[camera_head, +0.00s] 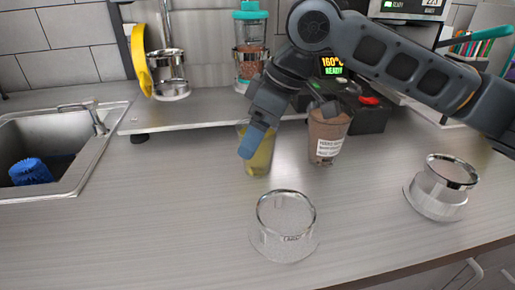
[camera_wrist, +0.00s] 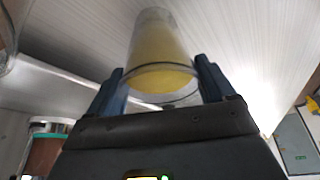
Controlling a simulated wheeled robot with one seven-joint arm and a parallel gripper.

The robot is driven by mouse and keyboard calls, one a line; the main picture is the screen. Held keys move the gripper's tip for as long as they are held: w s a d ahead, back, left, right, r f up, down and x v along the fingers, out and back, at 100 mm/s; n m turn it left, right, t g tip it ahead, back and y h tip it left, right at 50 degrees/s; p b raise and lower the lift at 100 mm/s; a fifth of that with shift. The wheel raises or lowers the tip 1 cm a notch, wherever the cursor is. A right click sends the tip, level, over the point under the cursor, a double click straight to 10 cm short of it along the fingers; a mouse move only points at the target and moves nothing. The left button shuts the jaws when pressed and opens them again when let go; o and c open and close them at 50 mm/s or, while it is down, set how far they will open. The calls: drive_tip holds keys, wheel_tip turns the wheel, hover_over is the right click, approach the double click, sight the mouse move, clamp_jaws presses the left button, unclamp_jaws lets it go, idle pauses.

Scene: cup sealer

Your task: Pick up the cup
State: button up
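A clear cup with yellow contents (camera_head: 262,158) appears to stand on the counter near the middle of the head view. In the wrist view the yellow cup (camera_wrist: 160,50) lies between my two fingers, its wide rim toward the camera. My gripper (camera_head: 258,135) reaches down at this cup, and one blue fingertip hides part of it. In the wrist view my gripper (camera_wrist: 160,80) has one finger on each side of the rim, very close to it. I cannot tell whether the fingers touch the cup.
A brown labelled cup (camera_head: 328,138) stands just right of the yellow one. An empty clear container (camera_head: 285,228) is in front, and another (camera_head: 440,190) is at right. A sink (camera_head: 50,150) is at left; a shelf (camera_head: 205,108) runs behind. Counter at front left is clear.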

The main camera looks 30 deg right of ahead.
drive_tip(key=c, duration=0.8)
drive_tip(key=shift+o, duration=0.2)
drive_tip(key=shift+r, duration=0.1)
